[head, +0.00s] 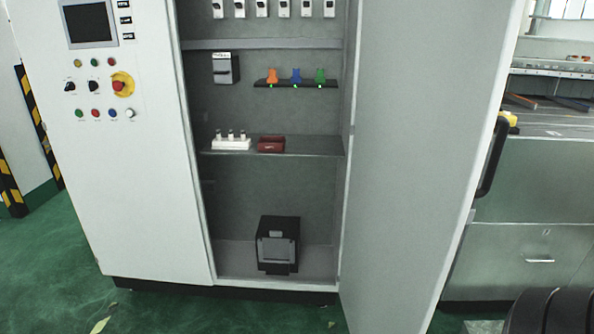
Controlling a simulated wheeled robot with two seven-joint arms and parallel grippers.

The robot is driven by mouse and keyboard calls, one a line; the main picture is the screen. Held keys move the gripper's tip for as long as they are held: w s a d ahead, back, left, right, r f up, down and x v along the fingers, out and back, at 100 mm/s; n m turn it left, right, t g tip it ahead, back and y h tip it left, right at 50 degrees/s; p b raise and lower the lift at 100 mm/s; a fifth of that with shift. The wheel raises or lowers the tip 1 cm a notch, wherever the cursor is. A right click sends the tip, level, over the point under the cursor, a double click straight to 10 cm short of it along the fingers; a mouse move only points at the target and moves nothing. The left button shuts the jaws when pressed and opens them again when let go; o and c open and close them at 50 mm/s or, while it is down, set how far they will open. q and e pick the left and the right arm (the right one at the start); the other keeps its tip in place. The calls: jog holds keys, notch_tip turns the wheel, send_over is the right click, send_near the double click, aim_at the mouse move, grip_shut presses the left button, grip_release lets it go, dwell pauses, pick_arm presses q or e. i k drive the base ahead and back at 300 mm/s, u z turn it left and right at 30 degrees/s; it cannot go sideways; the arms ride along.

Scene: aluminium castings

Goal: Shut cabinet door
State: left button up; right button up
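The cabinet (135,180) is a tall white unit with a control panel on its left front. Its grey door (410,150) stands wide open, swung out to the right of the opening, with its inner face towards me. A black handle (493,157) shows at the door's far right edge, on the outer side. Neither of my grippers shows in this view, and nothing is seen touching the door.
Inside, shelves hold a white rack (231,142), a red box (271,144) and coloured clips (296,76). A black device (278,245) sits on the cabinet floor. A grey workbench (535,180) stands behind the door at right. Green floor (180,315) is open in front.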

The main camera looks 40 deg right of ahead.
aim_at(433, 75)
jog(key=u, duration=1.4)
jog(key=k, duration=2.25)
jog(key=z, duration=2.45)
jog(key=k, duration=0.6)
jog(key=z, duration=0.65)
jog(key=i, duration=0.95)
jog(key=u, duration=0.4)
